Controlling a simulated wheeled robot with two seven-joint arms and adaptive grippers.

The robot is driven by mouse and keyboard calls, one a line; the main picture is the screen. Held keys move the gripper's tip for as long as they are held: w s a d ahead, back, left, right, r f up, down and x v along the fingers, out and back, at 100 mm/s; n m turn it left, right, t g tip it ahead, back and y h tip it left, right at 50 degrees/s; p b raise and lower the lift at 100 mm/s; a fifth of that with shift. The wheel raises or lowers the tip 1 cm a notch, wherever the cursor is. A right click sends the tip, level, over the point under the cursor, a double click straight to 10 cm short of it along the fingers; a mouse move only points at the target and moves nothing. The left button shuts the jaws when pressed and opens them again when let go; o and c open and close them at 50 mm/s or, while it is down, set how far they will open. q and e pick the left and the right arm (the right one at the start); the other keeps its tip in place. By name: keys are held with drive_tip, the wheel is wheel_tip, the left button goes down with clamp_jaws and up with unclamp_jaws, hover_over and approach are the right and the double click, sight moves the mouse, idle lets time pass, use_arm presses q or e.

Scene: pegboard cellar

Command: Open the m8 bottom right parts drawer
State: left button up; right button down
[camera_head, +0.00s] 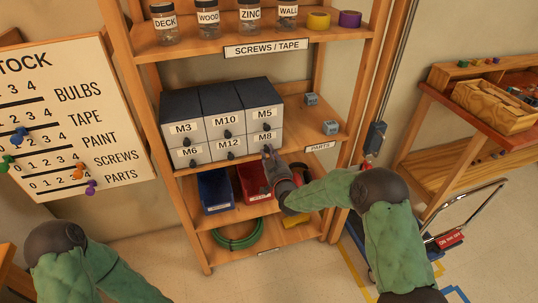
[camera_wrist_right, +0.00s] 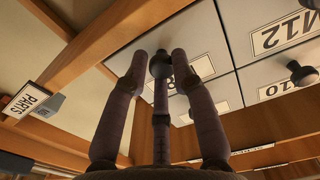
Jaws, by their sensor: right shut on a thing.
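The M8 drawer (camera_head: 257,145) is the bottom right one in a grey parts cabinet (camera_head: 223,98) with white drawer fronts. Its front looks level with its neighbours. My right gripper (camera_head: 268,154) is at this drawer and partly covers its lower right. In the right wrist view, the fingers of my right gripper (camera_wrist_right: 160,58) are shut around the dark round knob (camera_wrist_right: 160,66) on the M8 drawer front (camera_wrist_right: 207,38). The fingers partly hide the M8 label (camera_wrist_right: 200,68). My left arm shows at lower left in the head view, but its gripper does not.
M5 (camera_head: 262,123) sits directly above, and M12 (camera_head: 230,151) to the left. Small grey blocks (camera_head: 330,127) stand right of the cabinet. Blue (camera_head: 215,189) and red bins (camera_head: 249,183) stand on the shelf below. A wooden post (camera_head: 362,90) rises at the right.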

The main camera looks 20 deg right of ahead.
drive_tip(key=s, duration=1.5)
drive_tip(key=shift+s+f+b, duration=0.3)
drive_tip(key=shift+f, duration=0.1)
drive_tip(key=shift+d, duration=0.1)
drive_tip(key=c, duration=1.1)
unclamp_jaws()
drive_tip(key=shift+o, duration=0.2)
drive_tip(key=shift+w+r, duration=0.1)
drive_tip(key=shift+w, duration=0.05)
drive_tip(key=s, duration=1.2)
drive_tip(key=shift+d, duration=0.25)
